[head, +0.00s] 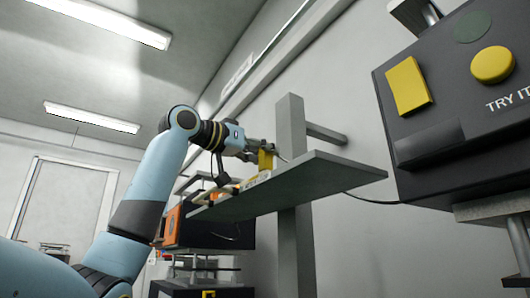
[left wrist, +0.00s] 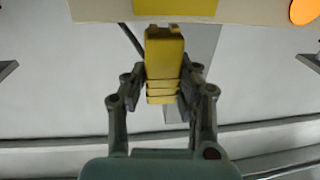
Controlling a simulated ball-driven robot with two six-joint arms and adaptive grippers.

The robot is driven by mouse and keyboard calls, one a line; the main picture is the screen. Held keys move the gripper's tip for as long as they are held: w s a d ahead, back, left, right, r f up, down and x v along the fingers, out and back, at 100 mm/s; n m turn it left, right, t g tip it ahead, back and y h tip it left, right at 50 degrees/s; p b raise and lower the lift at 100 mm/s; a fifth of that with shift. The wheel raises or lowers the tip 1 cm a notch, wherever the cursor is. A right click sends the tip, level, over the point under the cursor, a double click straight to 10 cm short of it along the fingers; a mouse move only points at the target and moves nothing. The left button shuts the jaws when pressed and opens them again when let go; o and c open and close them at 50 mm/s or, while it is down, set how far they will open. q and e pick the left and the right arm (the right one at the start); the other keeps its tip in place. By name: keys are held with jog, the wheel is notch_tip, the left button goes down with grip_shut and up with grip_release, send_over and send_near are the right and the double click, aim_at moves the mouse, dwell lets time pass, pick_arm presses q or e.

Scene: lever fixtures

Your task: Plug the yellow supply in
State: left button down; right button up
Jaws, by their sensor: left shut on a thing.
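A yellow plug-like block (head: 265,160) is held above the grey shelf in the head view. In the left wrist view the yellow block (left wrist: 164,60) sits between the two fingers, with ridges on its near end. My left gripper (head: 257,150) is shut on it. The wrist view shows the same gripper (left wrist: 164,88) with a finger on each side. A pale board (left wrist: 110,11) with a yellow patch (left wrist: 175,6) and an orange disc (left wrist: 305,10) lies beyond the block. Whether the block touches the board cannot be told. My right gripper is not in view.
The grey shelf (head: 310,178) is fixed to a grey post (head: 291,125). A dark box marked "TRY IT" (head: 455,105), with a yellow panel and yellow button, stands right. A thin dark cable (head: 372,201) runs toward it. Dark and orange equipment (head: 172,225) is below left.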

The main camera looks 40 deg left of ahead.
aim_at(262, 165)
pick_arm(q)
jog(key=shift+f+b, duration=1.2)
jog(key=shift+f, duration=0.6)
jog(key=c, duration=1)
grip_release()
jog(key=shift+o, duration=0.2)
jog(key=v, duration=1.2)
